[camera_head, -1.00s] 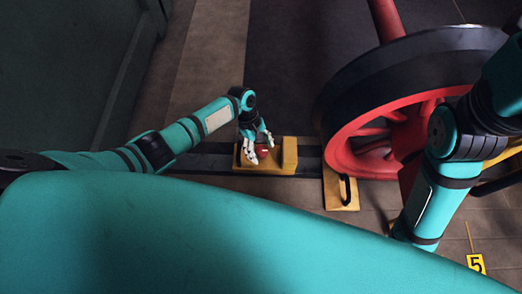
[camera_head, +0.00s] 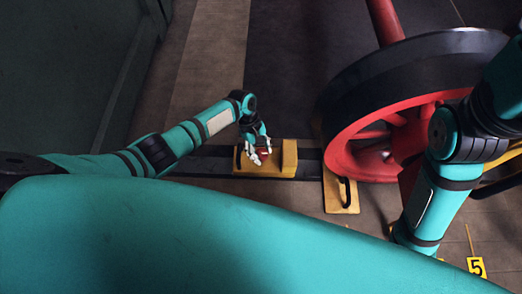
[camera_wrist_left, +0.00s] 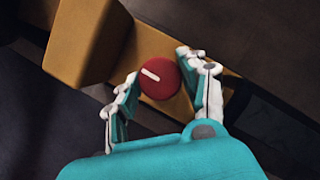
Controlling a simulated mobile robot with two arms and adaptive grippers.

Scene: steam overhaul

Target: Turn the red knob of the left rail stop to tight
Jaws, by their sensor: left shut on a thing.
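The left rail stop (camera_head: 289,158) is a yellow block on the dark rail, left of the big wheel. Its red knob (camera_wrist_left: 160,78) has a white line, which lies slanted from upper left to lower right in the left wrist view. My left gripper (camera_head: 260,157) reaches down over the stop. In the left wrist view its fingers (camera_wrist_left: 160,82) stand on both sides of the knob, shut on it. In the head view the fingers hide most of the knob. My right arm shows at the right, but its gripper is out of view.
A big red wheel with a black rim (camera_head: 400,90) stands right of the stop. A yellow chock with a black handle (camera_head: 340,195) lies against it. Dark rail (camera_head: 205,166) runs left of the stop.

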